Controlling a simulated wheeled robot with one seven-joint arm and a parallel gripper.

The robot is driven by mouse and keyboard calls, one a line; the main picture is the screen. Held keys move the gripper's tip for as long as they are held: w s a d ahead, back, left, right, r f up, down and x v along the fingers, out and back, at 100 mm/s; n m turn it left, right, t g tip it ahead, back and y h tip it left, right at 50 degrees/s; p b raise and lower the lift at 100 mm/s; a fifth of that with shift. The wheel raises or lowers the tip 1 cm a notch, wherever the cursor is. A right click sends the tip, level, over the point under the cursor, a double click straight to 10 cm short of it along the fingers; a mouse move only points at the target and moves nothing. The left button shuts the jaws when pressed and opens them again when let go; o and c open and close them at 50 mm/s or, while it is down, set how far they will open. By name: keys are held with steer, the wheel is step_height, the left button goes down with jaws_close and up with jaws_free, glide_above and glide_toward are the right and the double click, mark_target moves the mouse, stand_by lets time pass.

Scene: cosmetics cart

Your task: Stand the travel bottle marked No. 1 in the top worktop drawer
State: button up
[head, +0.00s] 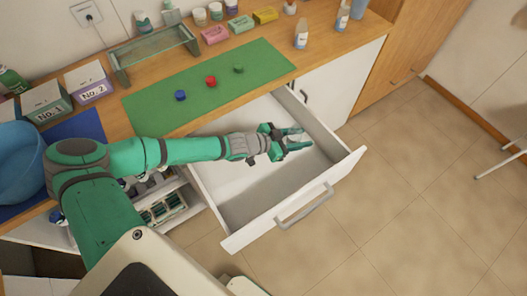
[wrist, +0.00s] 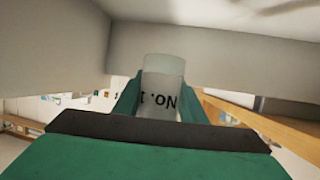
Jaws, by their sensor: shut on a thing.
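The top worktop drawer (head: 254,196) is pulled open, pale inside, with a handle on its front. My gripper (head: 296,140) is inside the drawer's outline, towards its right side. It is shut on the travel bottle marked No. 1, a pale, translucent bottle (wrist: 162,86) between the green fingers in the wrist view. Its lettering reads upside down there. In the head view the bottle is small and mostly hidden by the fingers. I cannot tell whether its base touches the drawer floor.
The worktop carries a green mat (head: 150,106) with red, blue and green caps, a glass rack (head: 152,52), and boxes marked No. 1 (head: 47,101) and No. 2 (head: 90,82). Several bottles and jars stand at the back. The rest of the drawer looks empty.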

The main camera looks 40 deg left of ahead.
glide_above(297, 157)
step_height(297, 157, down, 5)
steer(key=shift+s+f, duration=0.1)
steer(key=shift+f, duration=2.45)
steer(key=o, duration=1.1)
steer(key=v, duration=1.2)
